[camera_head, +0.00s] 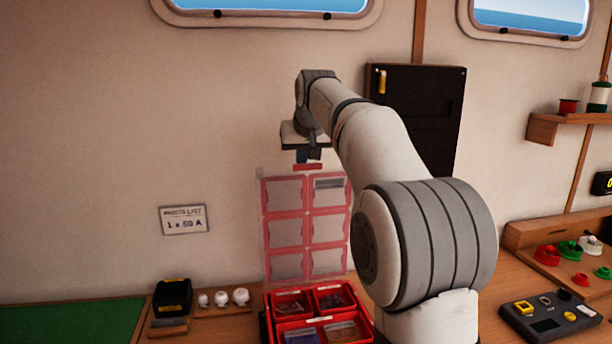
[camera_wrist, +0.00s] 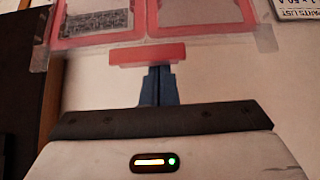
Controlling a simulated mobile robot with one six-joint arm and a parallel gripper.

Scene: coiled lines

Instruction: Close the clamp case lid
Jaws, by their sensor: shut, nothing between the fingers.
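The clamp case (camera_head: 318,325) is a red compartment box on the counter with small parts inside. Its clear lid with red frames (camera_head: 306,226) stands open and upright behind the box. My gripper (camera_head: 308,158) is at the lid's top edge, by the red tab (camera_head: 309,167). In the wrist view my fingers (camera_wrist: 158,88) are shut and empty, and their tips overlap the red tab (camera_wrist: 147,54) in the picture. I cannot tell whether they touch it. The lid's framed panels (camera_wrist: 188,15) show beyond the tab. My arm hides part of the case's right side.
A black device (camera_head: 173,297) and several white fittings (camera_head: 240,296) stand left of the case, near a green mat (camera_head: 70,318). A dark meter (camera_head: 550,316) and coloured spools (camera_head: 548,254) are at the right. A dark cabinet (camera_head: 432,110) hangs on the wall behind my arm.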

